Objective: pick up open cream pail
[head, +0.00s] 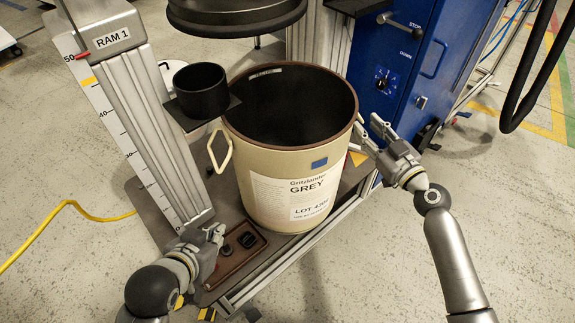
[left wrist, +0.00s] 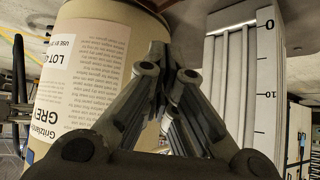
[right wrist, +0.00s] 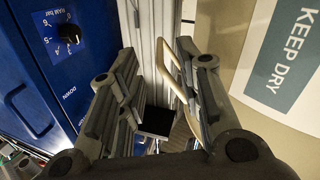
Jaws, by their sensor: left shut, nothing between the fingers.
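The open cream pail (head: 245,190) stands upright on the dark base plate, with a brown rim and a dark, empty-looking inside. Its left loop handle (head: 228,160) sticks out at the left. My right gripper (head: 369,126) is open beside the pail's right side, below the rim. In the right wrist view, another cream loop handle (right wrist: 170,62) shows by the right-hand finger; whether it lies fully between the fingers is unclear. My left gripper (head: 217,233) is shut and empty, low at the pail's front left. The left wrist view shows the pail (left wrist: 112,78) beside its fingers.
The grey RAM 1 column (head: 140,110) with a scale rises left of the pail. A black cup (head: 201,92) sits on a bracket near the rim. A dark round plate (head: 235,18) hangs behind and above. A blue control cabinet (head: 405,60) stands at the back right.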

